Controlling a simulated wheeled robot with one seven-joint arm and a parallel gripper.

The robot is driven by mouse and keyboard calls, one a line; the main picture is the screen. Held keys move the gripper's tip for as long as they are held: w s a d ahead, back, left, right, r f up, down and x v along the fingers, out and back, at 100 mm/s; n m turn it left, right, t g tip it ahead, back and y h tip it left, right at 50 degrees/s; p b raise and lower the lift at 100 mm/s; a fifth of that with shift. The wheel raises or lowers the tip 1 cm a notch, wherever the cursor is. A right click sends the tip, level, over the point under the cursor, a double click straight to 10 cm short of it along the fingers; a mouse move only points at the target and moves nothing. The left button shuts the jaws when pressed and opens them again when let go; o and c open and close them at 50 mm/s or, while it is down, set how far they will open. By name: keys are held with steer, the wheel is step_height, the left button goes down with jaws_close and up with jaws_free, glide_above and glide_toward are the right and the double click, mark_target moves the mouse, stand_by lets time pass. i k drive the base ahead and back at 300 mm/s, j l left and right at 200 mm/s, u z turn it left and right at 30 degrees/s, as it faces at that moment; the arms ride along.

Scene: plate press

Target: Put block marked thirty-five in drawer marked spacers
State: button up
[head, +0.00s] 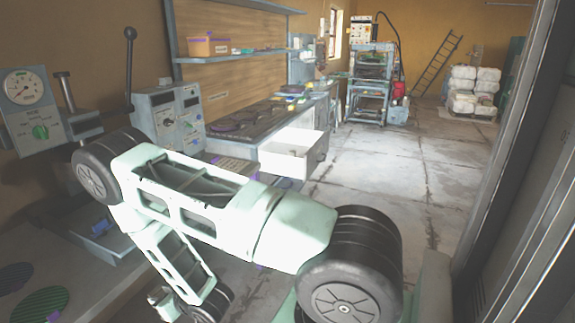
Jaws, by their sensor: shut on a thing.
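A white drawer (291,160) stands pulled out from the workbench in the middle of the head view, right of centre along my arm. Its inside looks empty from here, though part of it is hidden. I cannot read any marking on it, so I cannot tell whether it is the spacers drawer. My pale green arm crosses the foreground and folds down towards the bottom edge. My gripper's jaws do not show. I cannot make out the block marked thirty-five.
The dark workbench top (247,121) holds several small parts. A gauge panel (33,110) and a grey control box (168,120) stand at the left. The concrete floor (385,165) right of the drawer is clear.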

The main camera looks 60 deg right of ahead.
mark_target(304, 152)
steer(key=k+z, duration=0.15)
steer(key=z, duration=0.35)
steer(key=k+l+z, duration=0.1)
steer(key=z, duration=2.25)
steer(key=i+j+z, duration=0.15)
steer(key=i, duration=0.3)
steer(key=i+j+z, duration=0.1)
steer(key=i, duration=0.35)
steer(key=i+j+z, duration=0.15)
steer(key=i+j, duration=0.3)
steer(key=i, duration=1.65)
steer(key=i+u, duration=0.35)
steer(key=i, duration=0.2)
steer(key=i+l+u, duration=0.35)
steer(key=i, duration=0.2)
steer(key=u, duration=3.15)
